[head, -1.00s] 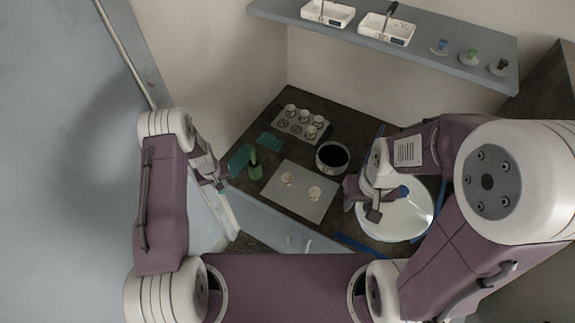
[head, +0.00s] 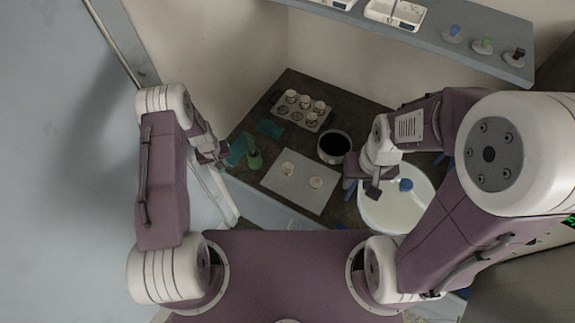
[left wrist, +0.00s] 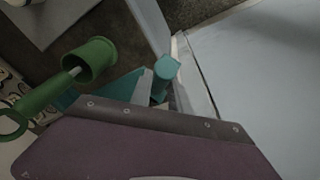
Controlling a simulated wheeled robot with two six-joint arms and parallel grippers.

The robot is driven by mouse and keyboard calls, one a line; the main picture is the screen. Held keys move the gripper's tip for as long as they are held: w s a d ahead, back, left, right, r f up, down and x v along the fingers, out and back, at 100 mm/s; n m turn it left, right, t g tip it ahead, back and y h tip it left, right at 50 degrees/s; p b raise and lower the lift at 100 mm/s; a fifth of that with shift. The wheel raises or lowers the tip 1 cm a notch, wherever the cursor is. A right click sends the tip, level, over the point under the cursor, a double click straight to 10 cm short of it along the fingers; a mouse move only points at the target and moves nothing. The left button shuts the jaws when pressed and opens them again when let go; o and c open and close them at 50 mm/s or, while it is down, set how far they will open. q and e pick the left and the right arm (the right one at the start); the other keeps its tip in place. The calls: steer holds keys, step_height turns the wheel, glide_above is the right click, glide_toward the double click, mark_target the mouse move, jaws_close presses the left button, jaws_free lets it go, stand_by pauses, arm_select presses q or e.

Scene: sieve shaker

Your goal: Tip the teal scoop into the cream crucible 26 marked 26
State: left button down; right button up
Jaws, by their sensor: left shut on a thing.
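The teal scoop (head: 238,150) is at the tip of my left gripper (head: 218,156), which is shut on it near the left table edge. In the left wrist view its teal handle (left wrist: 165,72) stands out past my purple gripper body, and part of the scoop is hidden. Two cream crucibles (head: 287,168) (head: 316,183) stand apart on a grey mat to the right of the scoop. Several more crucibles sit in a rack (head: 325,122) behind. No number is readable, so I cannot tell which is 26. My right gripper (head: 361,178) looks open and empty, over the white bowl's left side.
A dark-filled round pot (head: 334,147) and the white bowl (head: 390,212) stand right. A shelf (head: 470,45) is above.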

arm_select(q)
steer(key=shift+s, duration=0.2)
steer(key=shift+w+f+b, duration=0.15)
steer(key=shift+w+b, duration=0.05)
steer(key=shift+b, duration=0.15)
steer(key=w+d+r+m+b, duration=0.1)
steer(key=w+d+r+b, duration=0.25)
steer(key=r+b, duration=0.45)
steer(key=s+d+r+m+b, duration=0.1)
steer(key=s, duration=0.6)
steer(key=s+d+r+m+b, duration=0.1)
steer(key=s+d+r, duration=0.1)
steer(key=s, duration=0.6)
steer(key=shift+m+h, duration=0.3)
steer(key=shift+m, duration=0.1)
steer(key=shift+f, duration=0.1)
steer(key=shift+s, duration=0.1)
